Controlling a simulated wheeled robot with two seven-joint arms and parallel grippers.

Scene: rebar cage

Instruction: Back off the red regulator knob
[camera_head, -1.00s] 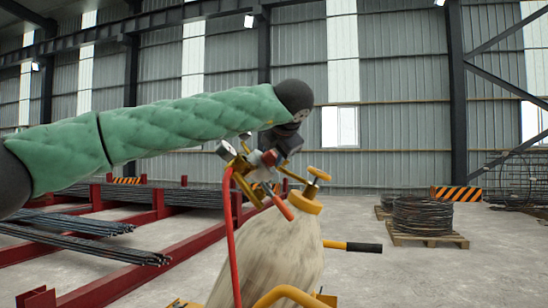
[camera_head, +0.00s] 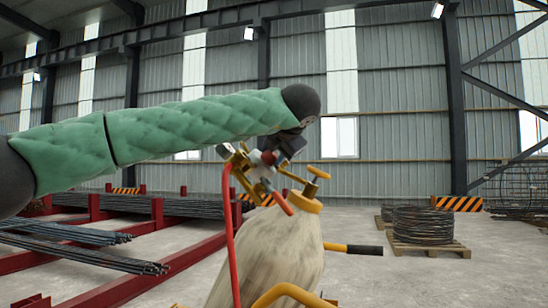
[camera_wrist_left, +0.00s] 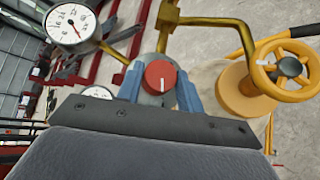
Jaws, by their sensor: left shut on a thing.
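The red regulator knob (camera_wrist_left: 160,77) with a white mark sits between the two blue fingers of my left gripper (camera_wrist_left: 160,88) in the left wrist view. The fingers are shut on it from both sides. In the head view the red knob (camera_head: 268,158) shows small under my left wrist, on the brass regulator. A pressure gauge (camera_wrist_left: 73,24) is at upper left in the wrist view. The yellow valve handwheel (camera_wrist_left: 287,70) is to the right; it also tops the cylinder (camera_head: 270,255) in the head view. My right gripper is not in view.
A red hose (camera_head: 229,235) hangs from the regulator along the cylinder's left side. A yellow cart handle with a black grip (camera_head: 363,249) sticks out right. Red racks with rebar (camera_head: 75,255) stand left; a wire coil on a pallet (camera_head: 424,226) stands right.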

